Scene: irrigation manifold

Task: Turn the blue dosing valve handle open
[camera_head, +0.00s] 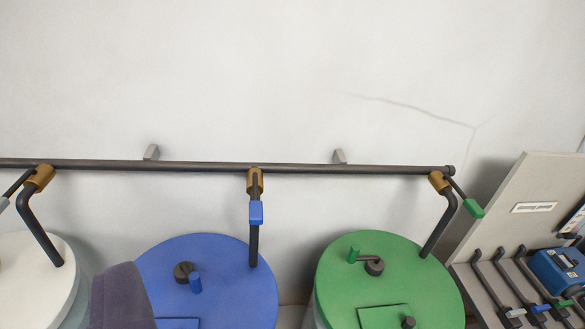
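A blue-gripped valve handle (256,212) hangs straight down from a brass valve (255,181) on the dark horizontal pipe. It lies in line with the dark drop pipe that runs into the blue tank lid (235,270). A second, short blue handle (195,283) stands on a dark knob on that lid. The frames do not label which blue handle is the dosing valve. A dark purple-grey rounded shape, probably part of my arm, covers the lid's left edge. My gripper's fingertips do not show, and nothing visibly touches either blue handle.
A green-lidded tank (410,275) stands right, a white-lidded tank (25,275) left. The pipe (300,168) also carries a green-gripped valve handle (473,208). At far right is a panel (525,190) with several dark levers and a blue box (560,272).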

